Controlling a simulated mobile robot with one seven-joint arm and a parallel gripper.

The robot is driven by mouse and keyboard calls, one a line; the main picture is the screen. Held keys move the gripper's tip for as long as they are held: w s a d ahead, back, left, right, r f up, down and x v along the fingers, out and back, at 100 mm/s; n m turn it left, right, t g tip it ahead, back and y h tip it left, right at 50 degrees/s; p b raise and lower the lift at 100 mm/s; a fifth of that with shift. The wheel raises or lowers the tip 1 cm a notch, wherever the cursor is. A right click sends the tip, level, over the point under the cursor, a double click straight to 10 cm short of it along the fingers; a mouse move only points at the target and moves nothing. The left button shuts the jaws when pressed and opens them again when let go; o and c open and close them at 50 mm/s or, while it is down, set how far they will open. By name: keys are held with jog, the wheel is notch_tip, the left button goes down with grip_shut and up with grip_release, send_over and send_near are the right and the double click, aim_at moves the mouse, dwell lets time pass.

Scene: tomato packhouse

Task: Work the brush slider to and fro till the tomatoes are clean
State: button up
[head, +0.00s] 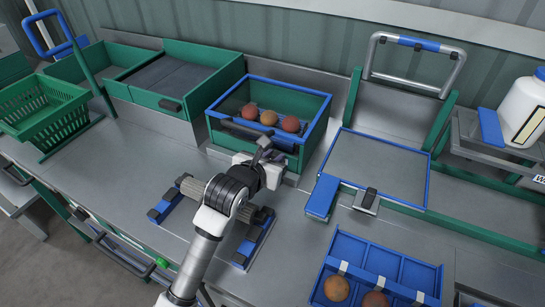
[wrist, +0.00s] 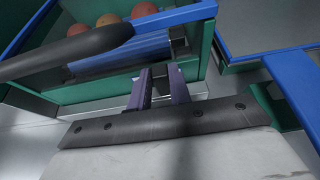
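Three reddish-orange tomatoes (head: 268,117) lie in a row inside a green box with a blue rim (head: 287,90). Tomatoes also show at the top of the wrist view (wrist: 145,10), above blue ribbed material. A dark rounded bar (head: 238,128), which looks like the brush slider's handle, runs along the box's front; in the wrist view it enters from the left (wrist: 60,55). My gripper (head: 262,150) is low at the box's front. Its two purple fingers (wrist: 160,75) stand apart, with nothing clearly held between them. A small black block (wrist: 179,43) is just beyond the right fingertip.
A blue-edged grey tray (head: 375,165) lies right of the box. A blue divided tray (head: 398,270) with round produce is at the front right. A blue and grey stand (head: 163,208) sits left of my arm. The left counter (head: 110,165) is clear.

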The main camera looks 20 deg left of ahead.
aim_at(219, 133)
grip_shut()
jog(key=w+a+b, duration=0.1)
jog(key=a+b, duration=0.2)
jog(key=a, duration=0.2)
jog(key=w+a+b, duration=0.1)
jog(key=a+b, duration=0.2)
jog(key=a, duration=0.3)
jog(key=w+a+b, duration=0.1)
jog(key=a+b, duration=0.3)
jog(key=a, duration=0.1)
jog(key=shift+w+a+f, duration=0.1)
jog(key=shift+w+a, duration=0.05)
jog(key=shift+a, duration=0.25)
jog(key=shift+w+a, duration=0.1)
jog(key=shift+a, duration=0.55)
jog(key=o, duration=0.6)
grip_release()
jog(key=shift+o, duration=0.2)
jog(key=b+v, duration=0.3)
jog(key=v, duration=1)
jog(key=shift+s+r+b, duration=0.3)
jog(key=shift+r, duration=0.05)
